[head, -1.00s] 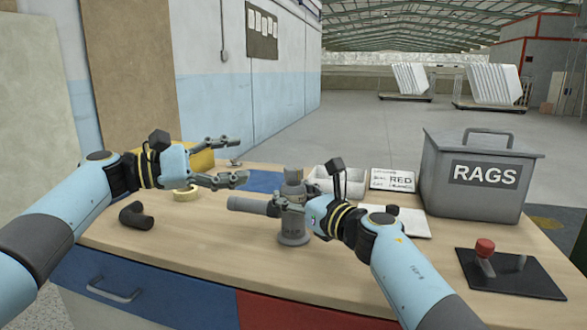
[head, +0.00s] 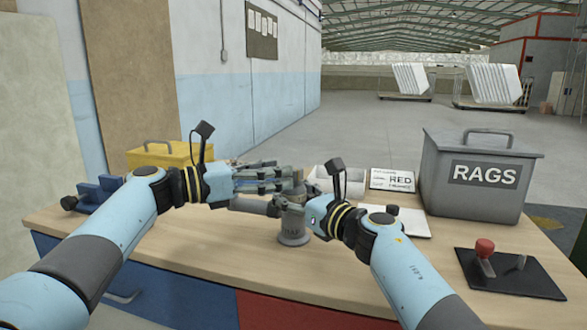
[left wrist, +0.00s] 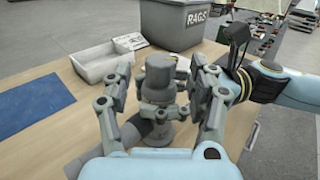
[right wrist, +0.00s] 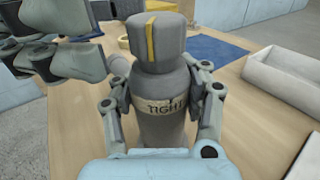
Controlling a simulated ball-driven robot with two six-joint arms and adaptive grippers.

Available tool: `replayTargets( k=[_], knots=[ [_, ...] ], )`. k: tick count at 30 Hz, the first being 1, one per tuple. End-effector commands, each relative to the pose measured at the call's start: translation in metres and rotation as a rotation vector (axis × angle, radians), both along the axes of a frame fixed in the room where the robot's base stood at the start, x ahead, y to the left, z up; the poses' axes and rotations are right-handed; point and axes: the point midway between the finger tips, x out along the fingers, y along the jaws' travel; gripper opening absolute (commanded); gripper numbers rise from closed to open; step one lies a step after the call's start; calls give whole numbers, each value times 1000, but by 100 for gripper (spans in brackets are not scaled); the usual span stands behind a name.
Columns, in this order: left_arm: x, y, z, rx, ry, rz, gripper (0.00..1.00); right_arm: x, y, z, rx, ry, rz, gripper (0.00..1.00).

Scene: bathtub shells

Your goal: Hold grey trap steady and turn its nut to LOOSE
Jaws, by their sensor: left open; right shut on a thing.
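The grey trap (head: 294,222) stands upright on the bench in the head view, with a side pipe (head: 250,206) running to the left. In the right wrist view its body (right wrist: 163,122) carries a band reading TIGHT, and the nut (right wrist: 157,42) on top has a yellow stripe. My right gripper (head: 300,208) is shut on the trap's body from the right. My left gripper (head: 290,180) is open, its fingers level with the nut from the left. In the left wrist view the nut (left wrist: 160,78) lies between the open fingers, with gaps visible.
A grey RAGS bin (head: 475,180) stands at the back right. A white tray (head: 325,178) and a card (head: 393,180) lie behind the trap. A red-knobbed lever (head: 484,250) sits on a black plate at right. A yellow box (head: 168,155) and blue stand (head: 100,190) are at left.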

Motion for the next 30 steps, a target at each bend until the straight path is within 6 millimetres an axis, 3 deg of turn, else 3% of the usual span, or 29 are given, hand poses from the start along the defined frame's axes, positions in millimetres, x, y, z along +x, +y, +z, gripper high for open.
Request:
replayTargets(
  k=[3,7,19,30],
  knots=[
    [9,-21,1,0,1,-3,59,0,0,0,-1,1,0,1],
    [16,-35,0,0,0,-1,59,0,0,0,-1,1,0,1],
    [19,-41,0,2,-1,0,58,0,0,0,-1,1,0,1],
    [19,-41,0,2,-1,0,9,0,0,0,-1,1,0,1]
  ],
)
